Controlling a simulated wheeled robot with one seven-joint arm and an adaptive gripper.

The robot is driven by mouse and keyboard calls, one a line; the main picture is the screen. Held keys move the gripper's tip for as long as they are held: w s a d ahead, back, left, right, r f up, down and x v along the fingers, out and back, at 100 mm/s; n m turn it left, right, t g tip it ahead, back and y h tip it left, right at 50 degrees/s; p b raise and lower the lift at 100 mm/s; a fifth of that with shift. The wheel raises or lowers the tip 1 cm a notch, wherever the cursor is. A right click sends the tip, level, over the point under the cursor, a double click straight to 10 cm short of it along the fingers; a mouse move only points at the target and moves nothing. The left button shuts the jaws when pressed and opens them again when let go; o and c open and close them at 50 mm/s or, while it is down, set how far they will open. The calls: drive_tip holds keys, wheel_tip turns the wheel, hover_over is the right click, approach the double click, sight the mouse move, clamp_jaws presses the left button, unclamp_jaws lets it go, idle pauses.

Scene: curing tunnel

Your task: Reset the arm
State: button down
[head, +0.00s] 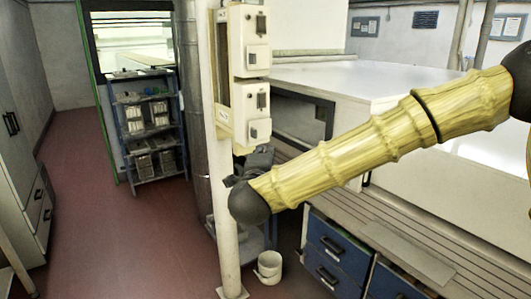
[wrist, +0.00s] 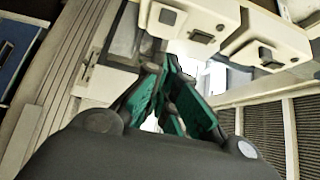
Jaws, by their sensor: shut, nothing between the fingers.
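My gripper (head: 256,163) shows in the head view as a dark shape at the end of my arm, partly hidden behind the arm's dark joint. It is close to the pale post and just below the lower switch box (head: 252,118); I cannot tell whether it touches them. In the wrist view my gripper (wrist: 168,68) has teal and black fingers that come together at the tips, with nothing held. My arm, with its yellow ribbed cover, reaches in from the right of the head view.
The pale post (head: 225,225) carries several switch boxes. A white bucket (head: 269,268) stands on the floor beside it. Blue drawers (head: 335,245) lie under the slatted bench on the right. A blue shelf rack (head: 150,130) stands behind. The red floor on the left is clear.

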drive_tip(key=s+d+f+n+g+y, duration=0.1)
drive_tip(key=s+f+n+g, duration=0.15)
drive_tip(key=f, duration=0.85)
drive_tip(key=s+d+f+n+g+y, duration=0.15)
drive_tip(key=s+f+n, duration=0.25)
drive_tip(key=f, duration=0.7)
drive_tip(key=s+d+f+n+g+y, duration=0.1)
drive_tip(key=s+f+n+g, duration=0.15)
drive_tip(key=f, duration=0.95)
drive_tip(key=s+d+f+n+g, duration=0.2)
drive_tip(key=s+d+f, duration=0.2)
drive_tip(key=s+f, duration=0.4)
drive_tip(key=s+d+f+n+g, duration=0.3)
drive_tip(key=s+d+f, duration=0.25)
drive_tip(key=f, duration=0.35)
drive_tip(key=s+d+f+n+g+h, duration=0.1)
drive_tip(key=s+d+f, duration=0.4)
drive_tip(key=s, duration=0.7)
drive_tip(key=s+d+f+n+g+h, duration=0.1)
drive_tip(key=s+d+f+n+g, duration=0.2)
drive_tip(key=s+d, duration=0.6)
drive_tip(key=s+f+g, duration=0.2)
drive_tip(key=shift+s+d, duration=0.2)
drive_tip(key=shift+s, duration=0.15)
drive_tip(key=shift+g+h, duration=0.25)
